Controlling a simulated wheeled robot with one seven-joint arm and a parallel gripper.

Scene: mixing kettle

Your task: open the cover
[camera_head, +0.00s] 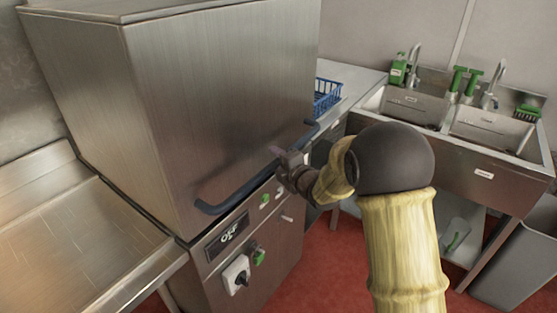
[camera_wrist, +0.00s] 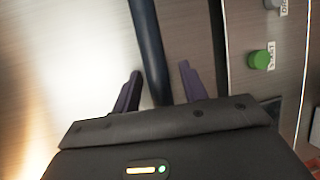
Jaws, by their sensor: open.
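The cover (camera_head: 225,105) is a large brushed-steel box-shaped hood, down on the steel machine. A dark blue bar handle (camera_head: 240,193) runs along its lower front edge. My gripper (camera_head: 281,155) is at the handle, right of its middle. I cannot tell whether the left finger touches the bar.
Below the cover is a control panel (camera_head: 228,237) with a knob and green buttons; a green button (camera_wrist: 260,60) shows close to the right finger. A steel counter (camera_head: 75,245) adjoins at left. Sinks (camera_head: 490,130) and a blue rack (camera_head: 327,95) are at right. Red floor is in front.

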